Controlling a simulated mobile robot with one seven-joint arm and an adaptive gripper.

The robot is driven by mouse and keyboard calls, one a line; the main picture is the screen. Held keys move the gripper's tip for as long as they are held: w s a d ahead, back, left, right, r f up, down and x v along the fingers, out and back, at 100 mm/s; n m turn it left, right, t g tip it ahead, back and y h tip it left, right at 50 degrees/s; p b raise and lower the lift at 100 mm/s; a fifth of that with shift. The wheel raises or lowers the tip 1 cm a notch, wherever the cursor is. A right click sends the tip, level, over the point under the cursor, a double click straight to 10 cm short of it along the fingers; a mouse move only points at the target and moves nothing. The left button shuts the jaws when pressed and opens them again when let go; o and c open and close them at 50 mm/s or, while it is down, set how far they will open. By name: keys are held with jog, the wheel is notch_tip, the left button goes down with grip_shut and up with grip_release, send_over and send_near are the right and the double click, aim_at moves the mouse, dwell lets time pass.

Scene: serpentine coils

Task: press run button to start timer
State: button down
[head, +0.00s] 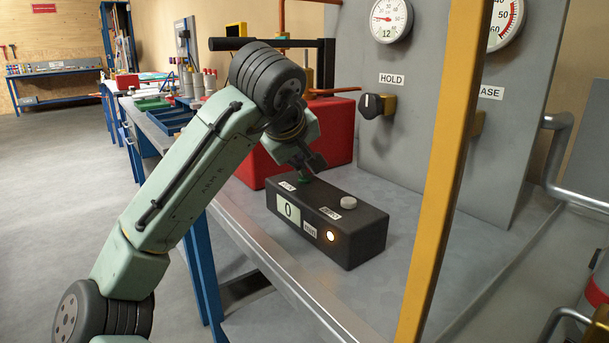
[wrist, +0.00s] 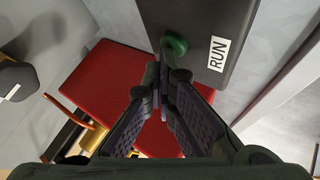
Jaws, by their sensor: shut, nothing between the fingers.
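The timer box (head: 335,237) is a dark box on the grey bench. Its front shows a display reading 0 (head: 289,209) and a lit orange lamp (head: 331,237). A green run button (head: 305,180) is on its top at the left end, mostly hidden by my gripper in the head view. In the wrist view the green button (wrist: 174,46) shows next to the RUN label (wrist: 218,53). My gripper (head: 318,166) is shut and empty, its fingertips right at the button; I cannot tell whether they touch it. A grey-white button (head: 348,202) sits further right on the box.
A red block (head: 335,128) stands behind the box. A grey panel (head: 410,130) with gauges (head: 391,18) and a black HOLD knob (head: 371,106) rises behind. A yellow post (head: 446,170) stands right of the box. Bare bench (head: 400,262) lies in front and right.

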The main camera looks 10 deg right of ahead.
aim_at(300, 178)
jog(key=shift+r+p, duration=0.35)
jog(key=shift+r, duration=0.05)
notch_tip(300, 178, up, 6)
jog(key=p, duration=0.5)
dwell(2.0)
